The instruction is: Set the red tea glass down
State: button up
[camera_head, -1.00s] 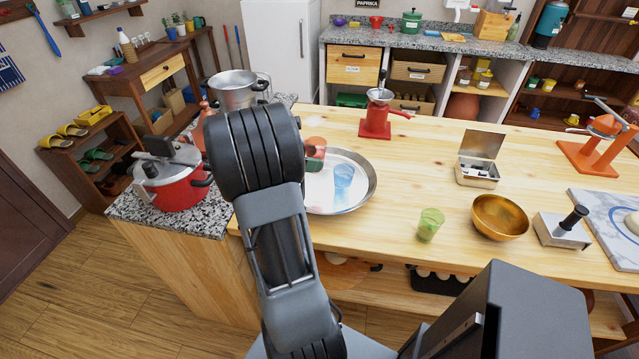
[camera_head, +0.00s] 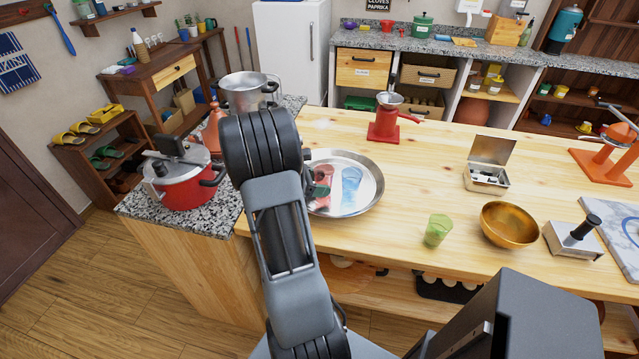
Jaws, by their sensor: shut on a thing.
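The red tea glass (camera_head: 323,179) shows just right of my arm, over the left part of a round metal tray (camera_head: 363,203). It looks upright. Whether its base touches the tray cannot be told. A blue glass (camera_head: 351,182) stands on the tray, close to the right of the red glass. My gripper (camera_head: 309,160) is mostly hidden behind my own arm; only a small dark part shows at the red glass's upper left. It is shut on the red glass.
A green glass (camera_head: 438,230) and a brass bowl (camera_head: 509,224) stand right of the tray on the wooden counter (camera_head: 440,165). A red grinder (camera_head: 385,122) is behind it. A red pressure cooker (camera_head: 184,184) and a steel pot (camera_head: 246,92) stand at left.

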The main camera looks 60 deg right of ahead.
jog(key=shift+f, duration=0.1)
jog(key=o, duration=0.5)
jog(key=shift+f, duration=0.1)
jog(key=o, duration=0.5)
jog(key=shift+c, duration=0.2)
jog(key=shift+w+r, duration=0.1)
jog(key=shift+r, duration=0.2)
jog(key=v, duration=1.2)
jog(key=s+a+r+m+t+y, duration=0.1)
jog(key=a+m+t+y, duration=0.3)
jog(key=a, duration=1.1)
jog(key=s+a+r+m+t+y, duration=0.1)
jog(key=s+a+m+t+y, duration=0.1)
jog(key=a+m+t+y, duration=0.3)
jog(key=a+t, duration=0.4)
jog(key=a, duration=0.5)
jog(key=shift+a+b, duration=0.3)
jog(key=shift+a, duration=0.1)
